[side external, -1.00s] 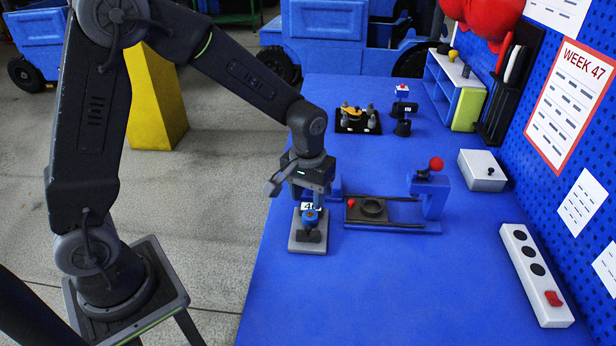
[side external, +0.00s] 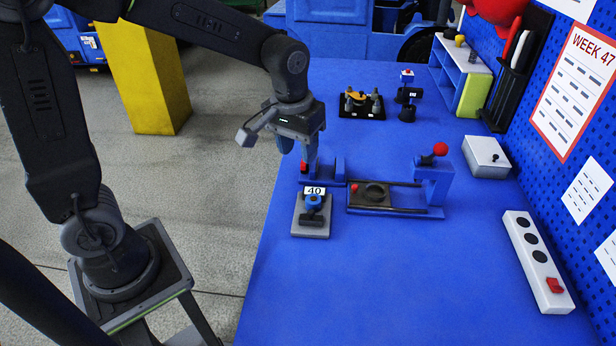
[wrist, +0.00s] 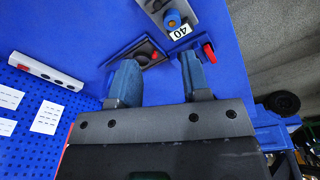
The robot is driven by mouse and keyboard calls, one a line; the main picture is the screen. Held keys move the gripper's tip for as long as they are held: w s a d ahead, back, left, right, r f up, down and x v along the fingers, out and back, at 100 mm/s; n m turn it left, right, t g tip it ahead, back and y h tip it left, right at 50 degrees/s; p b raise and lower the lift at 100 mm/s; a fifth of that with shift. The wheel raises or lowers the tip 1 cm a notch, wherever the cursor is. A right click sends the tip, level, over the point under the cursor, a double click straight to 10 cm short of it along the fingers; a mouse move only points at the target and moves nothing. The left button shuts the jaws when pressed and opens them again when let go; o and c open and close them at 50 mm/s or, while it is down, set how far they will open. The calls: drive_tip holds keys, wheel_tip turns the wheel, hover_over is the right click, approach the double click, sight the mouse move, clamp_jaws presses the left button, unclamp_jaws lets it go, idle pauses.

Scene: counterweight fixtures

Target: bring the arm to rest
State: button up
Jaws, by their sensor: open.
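My gripper (side external: 296,155) is open and empty, raised above the left edge of the blue table. In the wrist view its two blue-grey fingers (wrist: 158,80) stand apart with nothing between them. Below and in front of it in the side view, a small fixture with a "40" label (side external: 314,190) and a blue knob stands on a grey plate (side external: 310,232). The label also shows in the wrist view (wrist: 181,32). The gripper is clear of this fixture.
A blue slide fixture (side external: 432,185) with rails and a red ball knob stands right of the labelled fixture. A black tray (side external: 361,112) with small parts lies farther back. A white box (side external: 486,157) and a power strip (side external: 538,262) line the right side. The front table is clear.

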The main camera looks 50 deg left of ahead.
drive_tip(key=s+r+m+t, duration=0.1)
drive_tip(key=s+r+t, duration=0.1)
drive_tip(key=s, duration=0.5)
drive_tip(key=s+r+m+t, duration=0.2)
drive_tip(key=s+r, duration=0.3)
drive_tip(key=s, duration=0.3)
drive_tip(key=shift+a+m, duration=0.3)
drive_tip(key=shift+a, duration=0.15)
idle(1.1)
